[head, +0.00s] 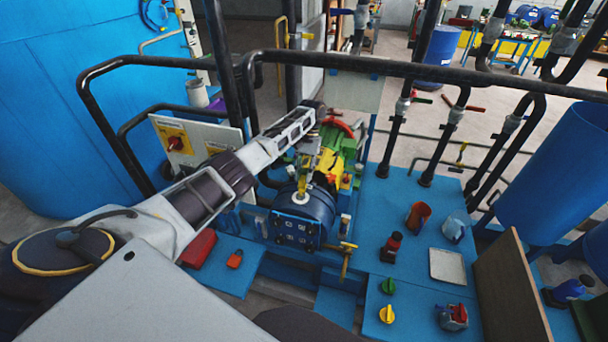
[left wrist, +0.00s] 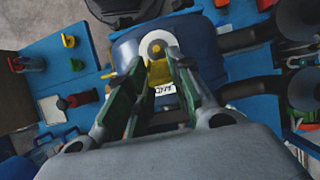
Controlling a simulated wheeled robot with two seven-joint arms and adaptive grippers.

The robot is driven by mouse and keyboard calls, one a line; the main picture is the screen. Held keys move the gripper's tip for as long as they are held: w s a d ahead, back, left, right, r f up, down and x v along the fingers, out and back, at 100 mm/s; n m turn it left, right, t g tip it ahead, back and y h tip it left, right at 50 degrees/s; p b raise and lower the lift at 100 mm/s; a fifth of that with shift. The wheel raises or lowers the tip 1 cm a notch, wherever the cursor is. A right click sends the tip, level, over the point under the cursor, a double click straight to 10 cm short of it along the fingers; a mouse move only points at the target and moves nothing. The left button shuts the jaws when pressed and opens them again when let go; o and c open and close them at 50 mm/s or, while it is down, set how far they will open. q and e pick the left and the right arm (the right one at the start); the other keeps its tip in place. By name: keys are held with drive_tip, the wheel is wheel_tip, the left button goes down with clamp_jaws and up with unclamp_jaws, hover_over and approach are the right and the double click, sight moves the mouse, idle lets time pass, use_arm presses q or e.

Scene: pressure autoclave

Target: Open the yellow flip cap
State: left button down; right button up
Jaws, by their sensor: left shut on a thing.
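The yellow flip cap (head: 302,186) stands on top of the dark blue cylindrical vessel (head: 290,226) in the middle of the head view. In the left wrist view the yellow cap (left wrist: 158,72) shows between the fingertips, in front of a white ring on the blue body. My left gripper (head: 304,170) comes down on it from above; its fingers (left wrist: 160,66) are shut on the yellow cap. The fingers hide part of the cap, so its exact angle is hard to tell. My right gripper is in neither view.
A black pipe rail (head: 400,68) crosses behind and above the arm. A green and yellow machine (head: 335,150) stands right behind the vessel. A brass-coloured valve handle (head: 346,258) juts out at its front right. A red cup (head: 418,216) and a grey tray (head: 447,266) sit on the blue deck.

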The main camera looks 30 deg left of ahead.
use_arm(q)
drive_tip(key=shift+w+f+g, duration=0.1)
drive_tip(key=shift+f+g, duration=0.25)
drive_tip(key=shift+g, duration=0.15)
idle(0.9)
drive_tip(key=c, duration=1.3)
unclamp_jaws()
drive_tip(key=shift+o, duration=0.3)
drive_tip(key=shift+w, duration=0.1)
drive_tip(key=shift+r+t, duration=0.25)
drive_tip(key=shift+t, duration=0.05)
drive_tip(key=shift+s+d+r+t+y, duration=0.15)
drive_tip(key=shift+s+t, duration=0.3)
drive_tip(key=shift+t, duration=0.3)
drive_tip(key=shift+s+d+r+t+y, duration=0.15)
drive_tip(key=shift+s+t, duration=0.25)
drive_tip(key=shift+t, duration=0.35)
drive_tip(key=shift+s+d+r+t+y+p, duration=0.15)
drive_tip(key=shift+s+t, duration=0.15)
drive_tip(key=shift+t, duration=0.35)
drive_tip(key=shift+s+a+f+t+y+p, duration=0.1)
drive_tip(key=shift+s+t, duration=0.2)
drive_tip(key=shift+t, duration=0.3)
drive_tip(key=shift+s+d+r+t+y+p, duration=0.15)
drive_tip(key=shift+s+t, duration=0.15)
drive_tip(key=shift+t, duration=0.35)
